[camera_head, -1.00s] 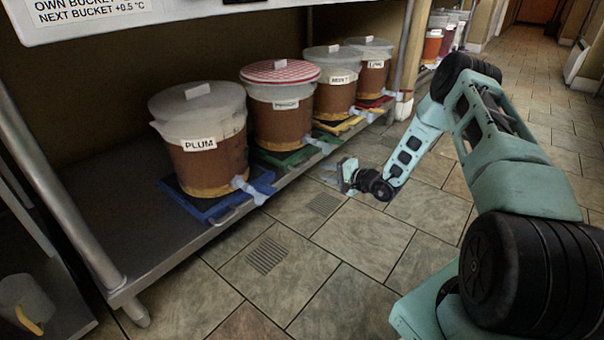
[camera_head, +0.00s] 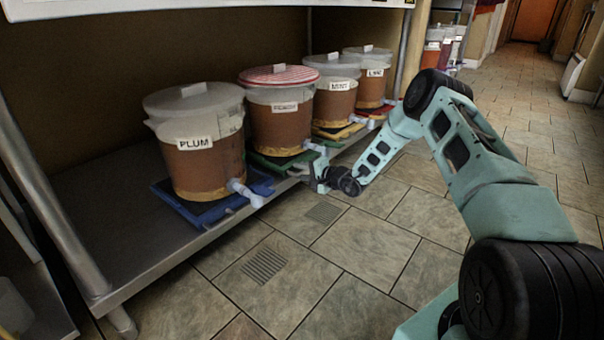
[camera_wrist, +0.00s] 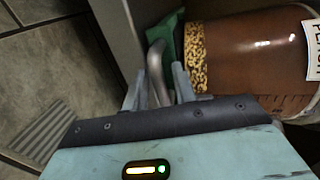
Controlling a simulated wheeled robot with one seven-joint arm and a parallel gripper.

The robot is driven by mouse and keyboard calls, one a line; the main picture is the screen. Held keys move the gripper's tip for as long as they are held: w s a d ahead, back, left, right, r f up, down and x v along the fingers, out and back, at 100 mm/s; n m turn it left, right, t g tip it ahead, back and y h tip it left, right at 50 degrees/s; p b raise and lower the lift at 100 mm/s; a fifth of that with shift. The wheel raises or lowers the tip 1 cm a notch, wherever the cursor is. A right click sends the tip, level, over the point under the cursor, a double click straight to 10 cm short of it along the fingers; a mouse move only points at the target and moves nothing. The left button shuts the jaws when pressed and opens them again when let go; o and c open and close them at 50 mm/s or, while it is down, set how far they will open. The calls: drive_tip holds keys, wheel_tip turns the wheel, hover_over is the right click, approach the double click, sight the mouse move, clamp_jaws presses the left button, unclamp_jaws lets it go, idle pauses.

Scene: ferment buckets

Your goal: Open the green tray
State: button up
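The green tray (camera_head: 275,165) lies on the low metal shelf under the bucket with the red-checked lid (camera_head: 284,112). In the wrist view a green corner of the tray (camera_wrist: 179,36) shows beside its curved metal handle (camera_wrist: 156,66). My gripper (camera_head: 311,180) is at the shelf's front edge, by the tray's front. In the wrist view its two fingers (camera_wrist: 159,86) stand apart, one on each side of the handle. The handle lies between them, and I see no clear closing on it. In the head view the handle is hidden by my gripper.
The PLUM bucket (camera_head: 197,150) stands on a blue tray (camera_head: 181,204) to the left. Buckets on a yellow tray (camera_head: 340,132) and a red tray stand to the right. White spigots, such as the PLUM one (camera_head: 246,194), stick out in front. The tiled floor (camera_head: 370,250) is clear.

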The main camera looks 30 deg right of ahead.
clamp_jaws()
drive_tip(key=shift+s, duration=0.1)
drive_tip(key=f+p+v, duration=0.3)
drive_tip(key=p+v, duration=0.5)
drive_tip(key=v, duration=0.8)
drive_tip(key=s+f+p+v, duration=0.1)
drive_tip(key=f+p+v, duration=0.2)
drive_tip(key=p+v, duration=0.5)
drive_tip(key=shift+f+v, duration=0.45)
drive_tip(key=shift+v, duration=3.8)
drive_tip(key=shift+d, duration=0.15)
drive_tip(key=shift+o, duration=0.9)
unclamp_jaws()
